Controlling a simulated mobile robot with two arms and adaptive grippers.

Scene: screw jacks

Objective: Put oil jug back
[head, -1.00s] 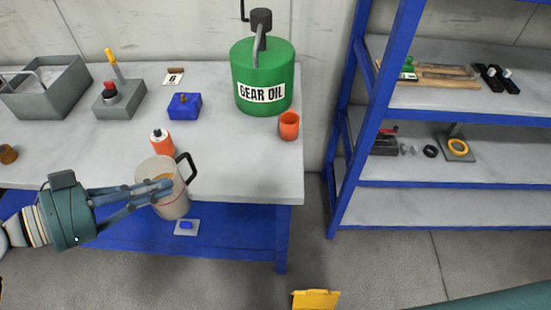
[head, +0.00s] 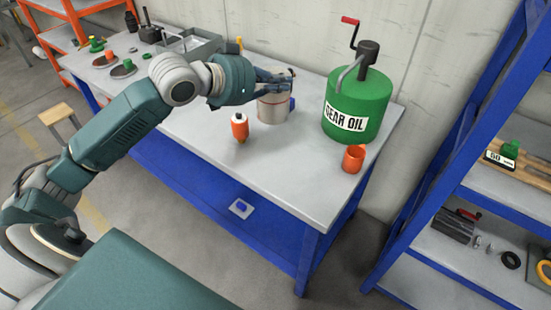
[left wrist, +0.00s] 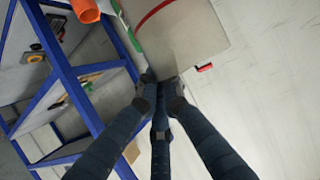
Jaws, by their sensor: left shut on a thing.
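The oil jug (head: 272,107), a light grey cylinder with a thin red band, is over the worktable, between the orange bottle and the green gear oil drum. My left gripper (head: 278,78) is shut on it near its top. In the left wrist view the jug (left wrist: 190,45) fills the upper middle, with its red band showing, and the left fingers (left wrist: 160,82) meet at its edge. The jug's handle is hidden in the head view. I cannot tell whether its base touches the tabletop. My right gripper is not in view.
The worktable (head: 205,145) also holds the orange bottle (head: 240,127), the gear oil drum (head: 356,108) and an orange cup (head: 354,158), all close to the jug. A blue shelf rack (head: 452,165) stands at the right. The table's front right corner is clear.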

